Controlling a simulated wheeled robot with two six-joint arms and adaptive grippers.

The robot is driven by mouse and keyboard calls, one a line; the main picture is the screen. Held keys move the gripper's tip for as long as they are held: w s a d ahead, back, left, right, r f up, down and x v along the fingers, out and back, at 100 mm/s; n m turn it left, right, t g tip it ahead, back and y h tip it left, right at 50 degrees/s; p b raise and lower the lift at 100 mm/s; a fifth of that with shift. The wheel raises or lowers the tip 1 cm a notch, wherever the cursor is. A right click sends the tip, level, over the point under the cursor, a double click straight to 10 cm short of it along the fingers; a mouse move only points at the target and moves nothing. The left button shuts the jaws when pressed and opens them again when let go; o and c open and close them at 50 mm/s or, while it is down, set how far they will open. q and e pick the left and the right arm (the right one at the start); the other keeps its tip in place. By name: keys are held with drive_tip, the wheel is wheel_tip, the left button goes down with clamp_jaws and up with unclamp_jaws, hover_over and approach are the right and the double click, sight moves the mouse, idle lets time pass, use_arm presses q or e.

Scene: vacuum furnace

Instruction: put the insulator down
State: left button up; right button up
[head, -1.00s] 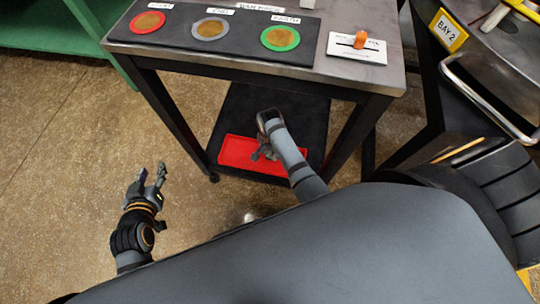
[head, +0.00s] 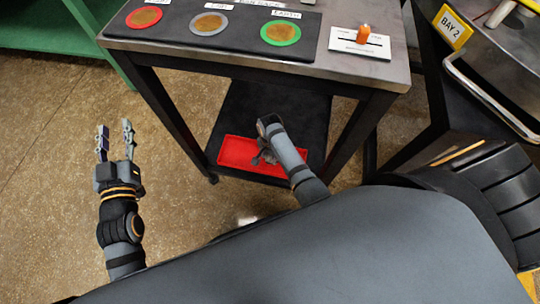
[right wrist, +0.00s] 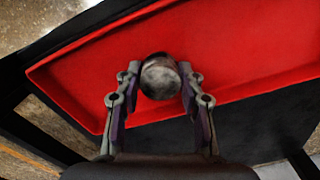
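A mottled grey rounded piece, apparently the insulator (right wrist: 160,78), sits between the fingers of my right gripper (right wrist: 160,88) in the right wrist view. Both fingers press against its sides. It is over the red tray (right wrist: 250,45); whether it touches the tray floor I cannot tell. In the head view the red tray (head: 236,152) lies on the cart's lower shelf, and my right gripper (head: 264,158) is over it, with the piece hidden there. My left gripper (head: 115,140) is open and empty, above the floor left of the cart.
The cart's metal top (head: 310,68) carries a dark mat with red, grey and green ringed discs and a white card with an orange peg (head: 363,34). A cart leg (head: 358,130) stands right of my right arm. The Bay 2 unit (head: 452,27) is at right. Floor at left is clear.

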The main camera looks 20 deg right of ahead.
sight(270, 156)
drive_tip(key=o, duration=0.5)
drive_tip(key=shift+c, duration=0.2)
drive_tip(key=shift+r, duration=0.1)
drive_tip(key=shift+r, duration=0.15)
use_arm(q)
drive_tip(key=s+f+g+p, duration=0.1)
drive_tip(key=s+f+g, duration=0.2)
drive_tip(key=f, duration=0.4)
drive_tip(key=s+f+g+p, duration=0.1)
drive_tip(key=s+f+g, duration=0.25)
drive_tip(key=f, duration=0.35)
use_arm(e)
wheel_tip(270, 156, up, 3)
drive_tip(key=shift+f, duration=0.1)
wheel_tip(270, 156, up, 3)
drive_tip(key=shift+r+p, duration=0.1)
drive_tip(key=shift+p, duration=0.6)
use_arm(q)
drive_tip(key=s+f+g+p, duration=0.2)
drive_tip(key=s+f+g, duration=0.4)
drive_tip(key=s, duration=0.5)
drive_tip(key=shift+d+f+g+p, duration=0.15)
drive_tip(key=shift+d+g+p, duration=0.2)
drive_tip(key=shift+g, duration=0.8)
use_arm(e)
wheel_tip(270, 156, up, 6)
drive_tip(key=shift+f, duration=0.1)
